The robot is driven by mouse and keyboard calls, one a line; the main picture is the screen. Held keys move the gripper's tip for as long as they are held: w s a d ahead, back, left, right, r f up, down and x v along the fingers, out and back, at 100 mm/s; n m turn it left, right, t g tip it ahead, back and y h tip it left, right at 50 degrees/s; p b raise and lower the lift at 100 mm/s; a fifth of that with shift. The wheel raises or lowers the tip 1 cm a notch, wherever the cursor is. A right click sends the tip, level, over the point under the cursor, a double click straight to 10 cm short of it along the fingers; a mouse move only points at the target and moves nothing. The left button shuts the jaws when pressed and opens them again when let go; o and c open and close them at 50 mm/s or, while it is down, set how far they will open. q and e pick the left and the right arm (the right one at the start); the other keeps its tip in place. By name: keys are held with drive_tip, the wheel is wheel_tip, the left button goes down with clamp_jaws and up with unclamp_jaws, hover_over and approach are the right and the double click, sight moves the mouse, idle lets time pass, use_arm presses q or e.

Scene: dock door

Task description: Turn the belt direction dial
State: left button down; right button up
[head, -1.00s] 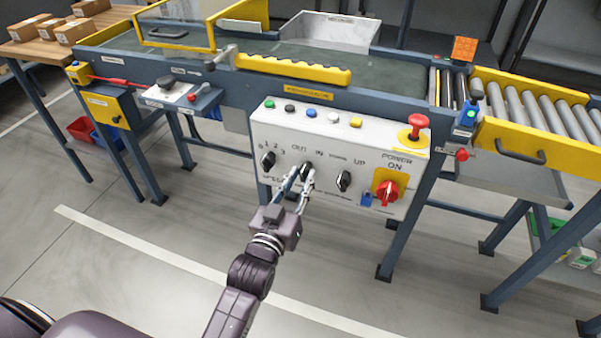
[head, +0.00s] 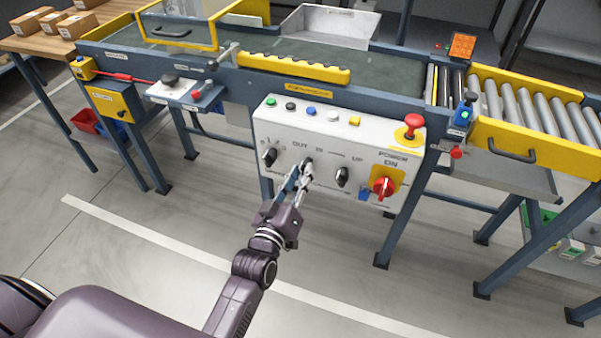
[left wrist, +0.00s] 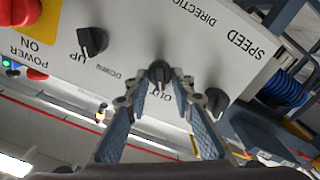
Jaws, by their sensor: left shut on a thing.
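The belt direction dial (head: 308,162) is a small black knob on the white control panel, between the OUT and IN labels. In the left wrist view the dial (left wrist: 160,74) sits between the fingertips, below the word DIRECTION, and appears upside down with the panel. My left gripper (head: 303,171) reaches up to the panel and is shut on the dial; its two fingers also show in the left wrist view (left wrist: 163,82). The fingers partly hide the dial in the head view, so its exact setting is hard to read. My right gripper is not in view.
The speed dial (head: 269,157) is left of the direction dial; the UP dial (head: 342,177) and red power switch (head: 383,187) are to its right. Coloured buttons (head: 311,111) line the panel's top, with a red mushroom button (head: 413,122) at the right. Floor below is clear.

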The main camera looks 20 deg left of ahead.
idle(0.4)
use_arm(q)
drive_tip(key=c, duration=2)
unclamp_jaws()
drive_tip(key=s, duration=1.2)
drive_tip(key=shift+a, duration=0.25)
